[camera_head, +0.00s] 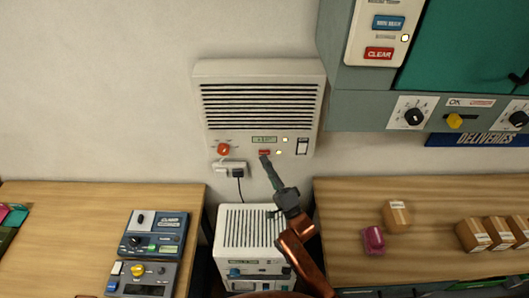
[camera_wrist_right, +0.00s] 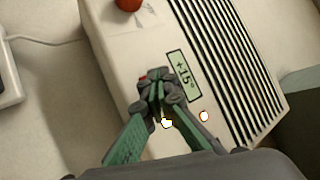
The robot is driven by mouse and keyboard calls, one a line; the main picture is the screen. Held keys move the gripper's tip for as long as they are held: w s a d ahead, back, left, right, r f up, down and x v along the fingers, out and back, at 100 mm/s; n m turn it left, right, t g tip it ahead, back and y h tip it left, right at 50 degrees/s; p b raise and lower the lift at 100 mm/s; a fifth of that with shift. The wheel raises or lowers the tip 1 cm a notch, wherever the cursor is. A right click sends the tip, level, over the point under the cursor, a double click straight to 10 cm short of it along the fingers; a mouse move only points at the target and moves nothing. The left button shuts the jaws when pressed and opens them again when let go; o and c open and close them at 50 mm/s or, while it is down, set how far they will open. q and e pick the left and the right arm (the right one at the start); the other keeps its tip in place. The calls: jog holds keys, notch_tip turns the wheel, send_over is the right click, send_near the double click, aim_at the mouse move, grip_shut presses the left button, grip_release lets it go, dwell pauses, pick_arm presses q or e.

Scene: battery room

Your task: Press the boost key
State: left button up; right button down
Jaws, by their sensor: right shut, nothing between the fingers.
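A white wall heater unit (camera_head: 262,75) hangs on the wall with a dark slatted grille. Its lower panel has a red knob (camera_head: 223,149), a small display (camera_head: 264,140), two lit lamps, a rocker switch (camera_head: 302,146) and a small red key (camera_head: 264,152); its label is too small to read. My right gripper (camera_head: 264,158) is shut and empty, its tips at the red key's lower edge. In the right wrist view the shut fingers (camera_wrist_right: 155,78) cover most of the red key (camera_wrist_right: 142,77), beside the display (camera_wrist_right: 183,75) reading about +15°. Contact is unclear. My left gripper is out of view.
A socket with a plug (camera_head: 230,168) sits just below the heater. A white slatted box (camera_head: 250,228) stands below, between two wooden tables. A grey-green cabinet (camera_head: 375,105) juts out at right. Small boxes (camera_head: 397,216) lie on the right table, control devices (camera_head: 155,233) on the left.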

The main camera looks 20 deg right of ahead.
jog(key=shift+s+a, duration=0.1)
jog(key=shift+s, duration=0.1)
jog(key=s+p, duration=0.1)
jog(key=s, duration=0.1)
jog(key=s+a+p, duration=0.1)
jog(key=s, duration=0.1)
jog(key=shift+s+a, duration=0.15)
jog(key=shift+s, duration=0.2)
dwell(0.9)
